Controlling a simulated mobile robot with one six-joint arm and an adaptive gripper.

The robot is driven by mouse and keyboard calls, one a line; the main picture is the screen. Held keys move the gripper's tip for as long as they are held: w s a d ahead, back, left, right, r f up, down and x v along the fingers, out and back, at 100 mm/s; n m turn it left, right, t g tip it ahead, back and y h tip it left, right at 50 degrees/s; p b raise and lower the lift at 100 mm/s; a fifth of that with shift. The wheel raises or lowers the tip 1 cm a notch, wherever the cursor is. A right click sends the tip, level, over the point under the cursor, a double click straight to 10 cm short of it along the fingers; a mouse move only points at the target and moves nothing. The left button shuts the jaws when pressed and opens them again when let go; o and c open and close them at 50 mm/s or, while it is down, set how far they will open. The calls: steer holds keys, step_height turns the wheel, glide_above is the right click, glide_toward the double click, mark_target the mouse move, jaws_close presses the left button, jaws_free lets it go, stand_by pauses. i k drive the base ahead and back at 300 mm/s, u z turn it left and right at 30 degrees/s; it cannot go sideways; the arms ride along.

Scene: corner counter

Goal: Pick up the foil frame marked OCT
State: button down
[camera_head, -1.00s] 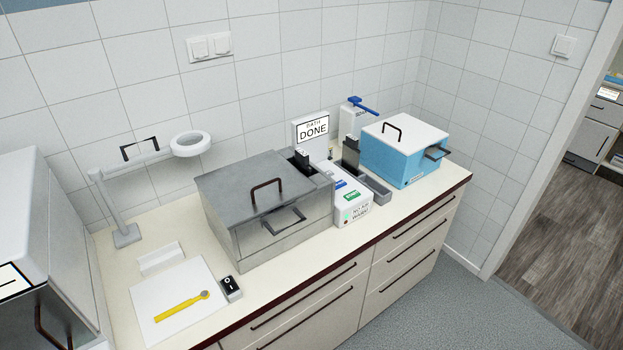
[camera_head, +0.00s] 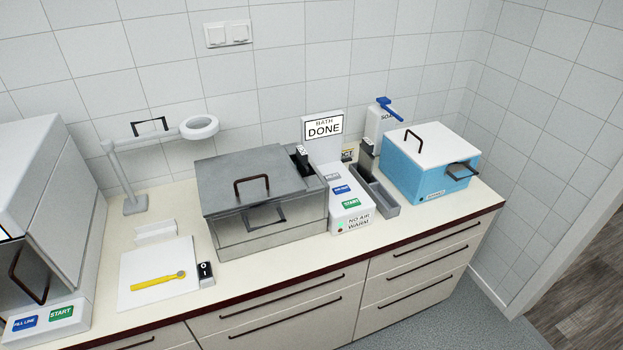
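A small label that appears to read OCT (camera_head: 347,154) shows on the counter between the BATH DONE sign (camera_head: 323,128) and the soap dispenser (camera_head: 379,122). It is small and partly hidden by the dark upright block (camera_head: 367,150) in front of it. I cannot make out the foil frame around the label. My gripper is not in view.
A closed steel box (camera_head: 235,180) stands mid-counter beside a white button panel (camera_head: 349,205). A grey narrow tray (camera_head: 388,209) and a blue box with a white lid (camera_head: 440,185) lie to the right. A white mat (camera_head: 140,265) with a yellow tool (camera_head: 157,281) is at left.

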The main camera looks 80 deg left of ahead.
mark_target(302, 157)
steer(key=i, duration=1.05)
steer(key=u, duration=0.4)
steer(key=k, duration=0.15)
steer(key=u, duration=3.05)
